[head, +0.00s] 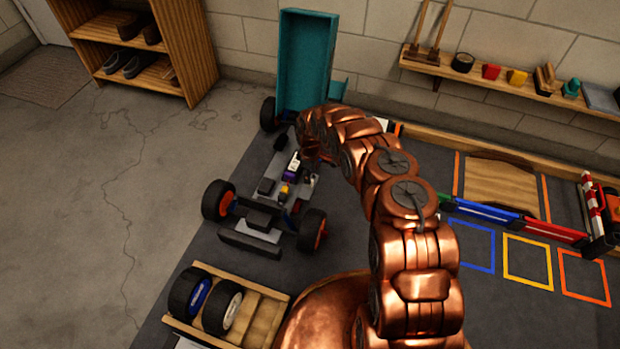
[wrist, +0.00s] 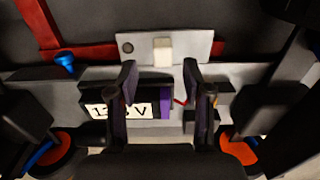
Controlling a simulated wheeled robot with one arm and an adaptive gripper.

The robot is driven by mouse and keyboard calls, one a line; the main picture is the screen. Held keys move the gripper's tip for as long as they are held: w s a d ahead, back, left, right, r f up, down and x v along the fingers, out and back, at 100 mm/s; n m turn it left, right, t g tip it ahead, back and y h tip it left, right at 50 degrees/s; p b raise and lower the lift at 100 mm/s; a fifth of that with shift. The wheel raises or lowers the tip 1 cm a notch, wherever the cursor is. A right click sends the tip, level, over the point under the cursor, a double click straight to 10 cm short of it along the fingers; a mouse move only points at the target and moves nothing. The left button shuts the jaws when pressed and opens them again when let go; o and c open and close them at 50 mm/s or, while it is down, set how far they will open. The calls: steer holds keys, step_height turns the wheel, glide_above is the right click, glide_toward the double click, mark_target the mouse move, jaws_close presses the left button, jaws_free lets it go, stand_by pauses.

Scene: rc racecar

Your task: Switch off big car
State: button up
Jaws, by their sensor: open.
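The big car (head: 262,222) stands on the dark mat with its chassis bare and orange-hubbed black wheels showing. Its teal body shell (head: 305,62) is raised upright at the far end. In the wrist view, a grey plate (wrist: 190,43) on the car carries a white block-shaped switch (wrist: 163,52) and a small dark round part. A black battery with a white label (wrist: 125,110) and a purple strap (wrist: 167,104) lies below the plate. My gripper (wrist: 160,75) is open over the car, its fingertips just below the switch in the picture and apart from each other. Contact cannot be told.
A wooden tray (head: 262,322) with two wheels (head: 222,306) stands in front of the car. A small ramp (head: 500,185), barriers and coloured floor squares (head: 527,261) lie to the right. A shoe shelf (head: 190,55) stands at the back left. The concrete floor at left is clear.

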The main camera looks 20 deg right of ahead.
step_height(320, 180, up, 8)
steer(key=shift+f, duration=0.25)
stand_by(0.7)
steer(key=s+d+r+m+h+p, duration=0.15)
steer(key=s+r+p, duration=0.4)
steer(key=r, duration=1.05)
steer(key=s+d+r+m+p, duration=0.25)
steer(key=s+r+p, duration=0.3)
steer(key=r, duration=1.05)
steer(key=s+d+r+m+p, duration=0.15)
steer(key=s+r+p, duration=0.4)
steer(key=r, duration=1.05)
steer(key=s+a+r+m+g+p, duration=0.1)
steer(key=s+a+r+m+p, duration=0.25)
steer(key=s+r+p, duration=1.1)
steer(key=s+a+r+m+p, duration=0.1)
steer(key=s+r+p, duration=0.1)
steer(key=s+r, duration=0.5)
steer(key=s+a+r+m+y+p, duration=0.1)
steer(key=s+a+r+p, duration=0.1)
steer(key=s+r, duration=0.6)
steer(key=s, duration=0.5)
steer(key=shift+s+a+r+g, duration=0.15)
steer(key=shift+s+a+g, duration=0.1)
steer(key=shift+g, duration=0.15)
steer(key=shift+y, duration=0.25)
